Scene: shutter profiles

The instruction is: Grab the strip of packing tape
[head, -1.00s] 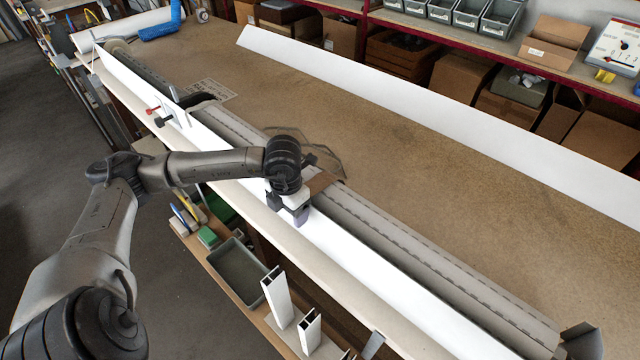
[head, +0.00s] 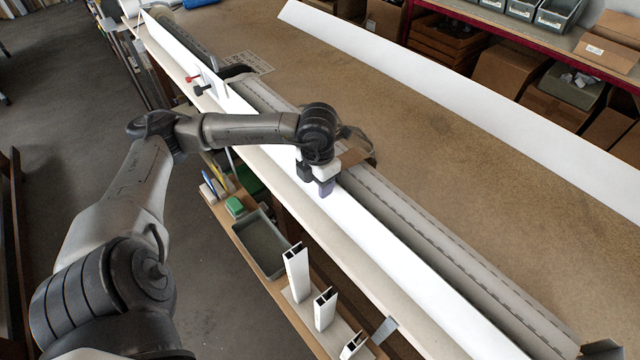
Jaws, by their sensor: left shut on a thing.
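The strip of packing tape (head: 354,156) is a short brown band. It lies across the grey slatted profile, just right of my left gripper. My left gripper (head: 325,188) points down over the white profile (head: 375,232) at the bench's near edge and is shut on the near end of the strip. Its fingers hide the held part. My right gripper is not in view.
A long white profile (head: 450,92) lies across the back of the bench (head: 480,190), with open bench between. Red and black clamps (head: 199,83) stand at the upper left. Below the near edge, a shelf holds a grey bin (head: 262,243) and upright white profile pieces (head: 297,272).

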